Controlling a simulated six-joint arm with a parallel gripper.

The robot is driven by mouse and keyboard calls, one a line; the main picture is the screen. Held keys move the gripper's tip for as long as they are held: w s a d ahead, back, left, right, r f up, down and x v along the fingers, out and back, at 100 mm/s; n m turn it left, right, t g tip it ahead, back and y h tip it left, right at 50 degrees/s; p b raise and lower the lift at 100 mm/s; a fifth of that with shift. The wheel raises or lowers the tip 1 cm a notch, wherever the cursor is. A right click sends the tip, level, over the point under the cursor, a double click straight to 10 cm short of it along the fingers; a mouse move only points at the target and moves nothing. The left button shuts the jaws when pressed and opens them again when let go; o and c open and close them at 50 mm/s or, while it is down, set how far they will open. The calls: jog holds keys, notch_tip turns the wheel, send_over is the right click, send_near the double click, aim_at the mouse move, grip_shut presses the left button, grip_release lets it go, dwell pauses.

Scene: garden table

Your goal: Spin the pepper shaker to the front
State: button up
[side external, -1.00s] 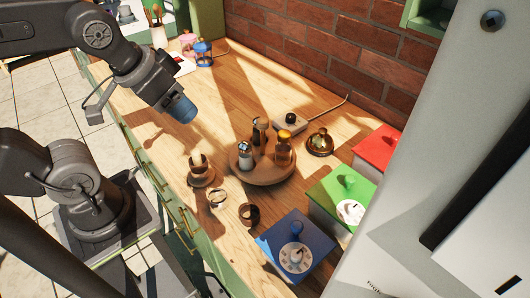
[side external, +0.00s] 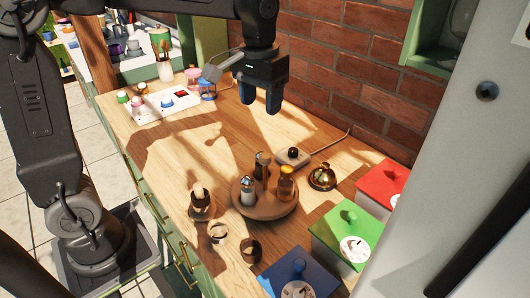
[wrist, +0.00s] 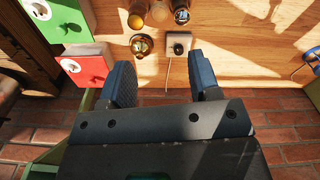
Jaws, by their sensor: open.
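A round wooden turntable (side external: 266,210) stands mid-counter in the side view. The dark one looks like the pepper shaker; I cannot read labels. My gripper (side external: 261,98) points down, open and empty, above and behind the turntable, touching nothing. In the wrist view my gripper (wrist: 162,80) shows its two fingers wide apart; the turntable's items are cut off at the top edge.
A brass bell (side external: 322,177) and a black-knobbed box (side external: 293,156) with a cable stand behind the turntable. Red (side external: 382,185), green (side external: 346,230) and blue (side external: 300,276) boxes line the right. A brick wall (side external: 335,70) rises behind.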

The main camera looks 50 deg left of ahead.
aim_at(265, 155)
jog(key=f, duration=0.9)
jog(key=w+f, duration=0.1)
jog(key=f, duration=0.4)
jog(key=shift+f, duration=0.1)
jog(key=shift+c, duration=0.5)
grip_shut()
